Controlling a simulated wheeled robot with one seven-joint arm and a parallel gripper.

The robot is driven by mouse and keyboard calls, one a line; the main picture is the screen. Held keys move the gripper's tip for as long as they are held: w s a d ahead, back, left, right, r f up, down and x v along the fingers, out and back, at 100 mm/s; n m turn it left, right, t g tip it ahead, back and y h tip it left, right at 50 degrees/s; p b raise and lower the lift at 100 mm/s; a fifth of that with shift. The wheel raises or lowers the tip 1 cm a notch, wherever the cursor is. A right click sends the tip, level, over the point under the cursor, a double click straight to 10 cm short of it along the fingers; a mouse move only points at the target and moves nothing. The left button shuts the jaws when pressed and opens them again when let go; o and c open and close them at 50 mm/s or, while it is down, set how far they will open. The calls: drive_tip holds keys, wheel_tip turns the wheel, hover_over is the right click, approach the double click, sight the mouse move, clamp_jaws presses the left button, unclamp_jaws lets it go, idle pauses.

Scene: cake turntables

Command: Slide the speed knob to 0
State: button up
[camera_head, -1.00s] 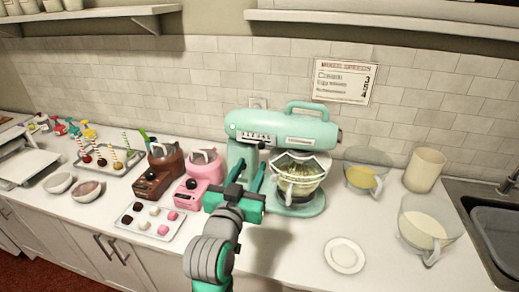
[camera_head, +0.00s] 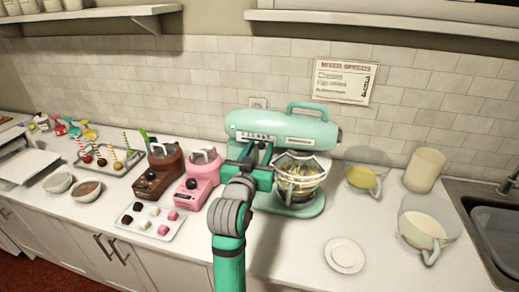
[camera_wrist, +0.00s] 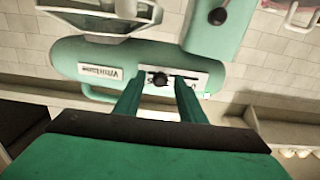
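The teal stand mixer (camera_head: 285,122) stands against the tiled wall with a glass bowl (camera_head: 300,177) under its head. A pale speed strip (camera_head: 257,138) is on the mixer's side. In the wrist view, which is upside down, the black speed knob (camera_wrist: 160,79) sits on the strip's slot, toward the end nearer the name label. The strip's numbers are too small to read. My gripper (camera_wrist: 159,92) is open and empty, with one finger on each side of the knob. I cannot tell whether either finger touches it. The gripper also shows in the head view (camera_head: 258,152), close to the strip.
A second black knob (camera_wrist: 217,17) is on the mixer's stand. Pink (camera_head: 197,182) and brown (camera_head: 160,175) machines stand left of my arm, with a tray of sweets (camera_head: 150,221) in front. A small plate (camera_head: 344,255) and glass bowls are to the right.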

sight(242, 136)
clamp_jaws()
drive_tip(key=shift+w+a, duration=0.3)
drive_tip(key=shift+a, duration=0.8)
drive_tip(key=shift+w+a, duration=0.25)
drive_tip(key=shift+a, duration=0.85)
drive_tip(key=shift+w+a, duration=0.3)
drive_tip(key=shift+a, duration=0.8)
drive_tip(key=shift+o, duration=0.3)
unclamp_jaws()
drive_tip(key=shift+a, duration=0.15)
drive_tip(key=v, duration=1)
drive_tip(key=shift+s, duration=0.4)
